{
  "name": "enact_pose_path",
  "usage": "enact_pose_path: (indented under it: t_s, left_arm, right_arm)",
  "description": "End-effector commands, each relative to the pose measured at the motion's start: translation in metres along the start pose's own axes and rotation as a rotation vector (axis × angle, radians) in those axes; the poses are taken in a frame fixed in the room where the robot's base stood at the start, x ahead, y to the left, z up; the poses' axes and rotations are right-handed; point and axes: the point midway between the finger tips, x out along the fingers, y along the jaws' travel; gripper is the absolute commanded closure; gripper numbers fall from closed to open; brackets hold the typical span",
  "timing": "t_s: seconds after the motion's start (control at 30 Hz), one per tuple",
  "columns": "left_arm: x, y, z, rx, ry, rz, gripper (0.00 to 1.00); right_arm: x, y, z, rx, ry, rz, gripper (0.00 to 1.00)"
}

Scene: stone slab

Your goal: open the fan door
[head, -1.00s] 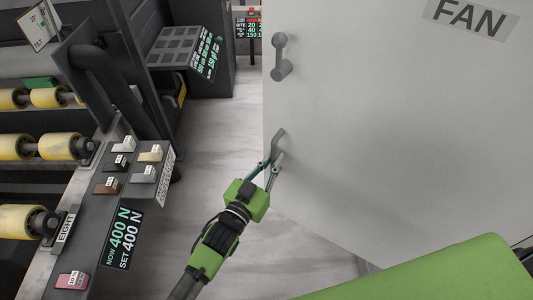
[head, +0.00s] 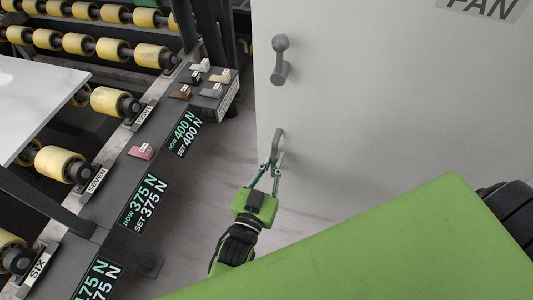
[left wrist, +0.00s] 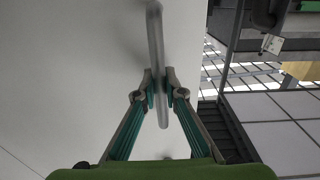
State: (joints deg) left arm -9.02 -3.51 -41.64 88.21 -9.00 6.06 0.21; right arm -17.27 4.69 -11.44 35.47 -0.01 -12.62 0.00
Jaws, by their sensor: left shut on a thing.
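The fan door (head: 370,95) is a large pale grey panel filling the right of the head view, with a FAN sign (head: 487,7) cut off at the top. Near its left edge are an upper grey handle (head: 281,58) and a lower curved grey handle (head: 275,142). My left gripper (head: 276,168) is shut on the lower handle. In the left wrist view the handle bar (left wrist: 156,45) runs between the fingertips of the gripper (left wrist: 161,84), with the door face on the left. My right gripper is not in view.
A roller conveyor (head: 110,47) with yellow rollers runs along the left, carrying a white slab (head: 35,95). Its rail bears small tagged blocks (head: 141,152) and force displays (head: 143,203). A strip of grey floor (head: 225,150) lies between conveyor and door. My green body covers the lower right.

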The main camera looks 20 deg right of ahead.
Motion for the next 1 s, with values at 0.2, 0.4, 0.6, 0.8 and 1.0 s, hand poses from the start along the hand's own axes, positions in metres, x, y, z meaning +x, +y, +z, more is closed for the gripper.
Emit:
enact_pose_path:
  t_s: [0.2,0.4,0.6,0.8,1.0]
  left_arm:
    - [-0.0014,0.0045,-0.0027,0.0,0.006,0.013,1.0]
    - [-0.0015,0.0048,-0.0027,0.0,0.006,0.014,1.0]
    - [-0.0015,0.0047,-0.0024,-0.001,0.006,0.013,0.73]
    - [-0.0017,0.0046,-0.0016,-0.001,0.004,0.013,0.73]
    - [-0.0064,0.0046,-0.0004,-0.001,0.002,0.013,0.73]
  right_arm:
    - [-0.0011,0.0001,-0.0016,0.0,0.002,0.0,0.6]
    - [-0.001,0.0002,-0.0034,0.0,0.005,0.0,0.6]
    - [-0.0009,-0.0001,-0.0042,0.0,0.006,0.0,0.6]
    - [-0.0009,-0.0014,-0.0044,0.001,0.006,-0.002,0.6]
    - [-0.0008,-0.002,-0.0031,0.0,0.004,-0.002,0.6]
